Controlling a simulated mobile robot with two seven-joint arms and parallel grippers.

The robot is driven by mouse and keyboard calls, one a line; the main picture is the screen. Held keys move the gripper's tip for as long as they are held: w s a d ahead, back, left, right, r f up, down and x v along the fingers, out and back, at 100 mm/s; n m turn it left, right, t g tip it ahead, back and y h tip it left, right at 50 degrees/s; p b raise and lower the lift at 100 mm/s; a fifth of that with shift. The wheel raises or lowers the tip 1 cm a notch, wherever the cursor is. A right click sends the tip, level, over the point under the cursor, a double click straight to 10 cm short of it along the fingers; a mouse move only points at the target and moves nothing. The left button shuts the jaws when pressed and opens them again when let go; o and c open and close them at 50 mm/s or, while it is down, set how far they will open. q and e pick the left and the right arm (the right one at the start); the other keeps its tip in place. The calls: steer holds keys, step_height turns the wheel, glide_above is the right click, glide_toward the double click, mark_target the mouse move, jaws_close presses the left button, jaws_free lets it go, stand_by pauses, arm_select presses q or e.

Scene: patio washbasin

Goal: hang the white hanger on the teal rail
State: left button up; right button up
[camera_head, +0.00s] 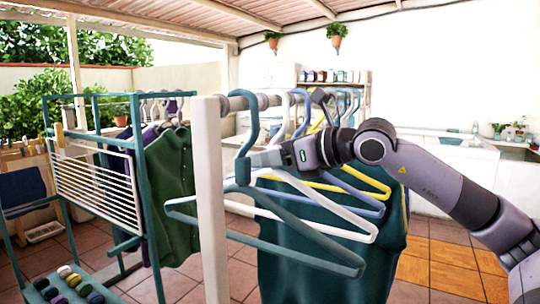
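The white hanger (325,214) hangs among other hangers on a grey rail (268,101) held by a white post (211,200). A teal hanger (300,251) hangs in front of it, nearest to me. My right gripper (262,159) reaches in from the right, below the rail, with its fingertips at the necks of the teal and white hangers. Whether it is closed on either one cannot be told. A teal-framed rack (145,215) stands at the left; garments on hangers hang at its right side. The exact teal rail is hard to make out. My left gripper is not in view.
Blue and yellow hangers (352,190) crowd behind the white one. A dark green garment (325,270) hangs behind them. A green shirt (170,190) and a white wire rack (97,185) are at the left. Tiled floor (440,255) is open at the right.

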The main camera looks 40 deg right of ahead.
jaws_close()
steer(key=shift+r, duration=0.1)
steer(key=shift+r, duration=0.1)
steer(key=shift+r+p, duration=0.85)
steer(key=shift+r, duration=0.55)
